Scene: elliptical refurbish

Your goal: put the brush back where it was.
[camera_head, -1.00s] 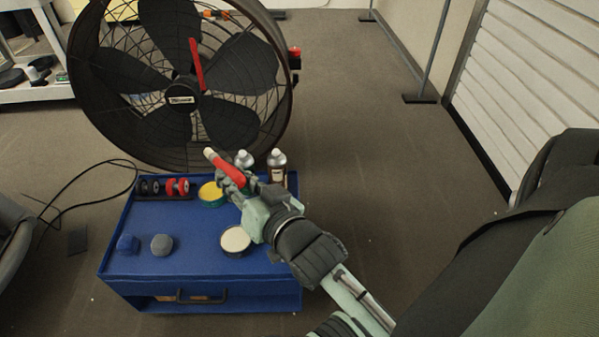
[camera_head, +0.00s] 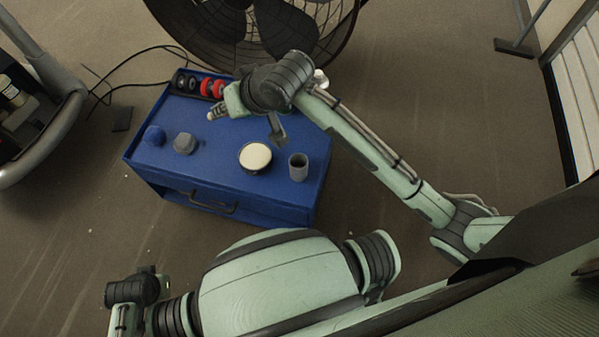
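The brush, red with a pale end in the earlier frame, cannot be clearly made out now. My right gripper (camera_head: 222,110) is above the back middle of the blue cabinet (camera_head: 228,203), seen mostly from behind. A short grey part with a pale tip sticks out at its left, and I cannot tell whether this is a finger or part of the brush. The gap between the fingers is hidden. A grey cup (camera_head: 298,167) stands on the cabinet's right end, with no brush visible in it. My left arm lies across the bottom, its fingers not visible.
A cream-topped tin (camera_head: 255,157), a grey lump (camera_head: 185,143) and a blue lump (camera_head: 155,135) sit on the cabinet. Red and black rollers (camera_head: 206,87) line its back left. A large fan (camera_head: 250,25) stands behind. A cable (camera_head: 118,70) lies on the floor at left.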

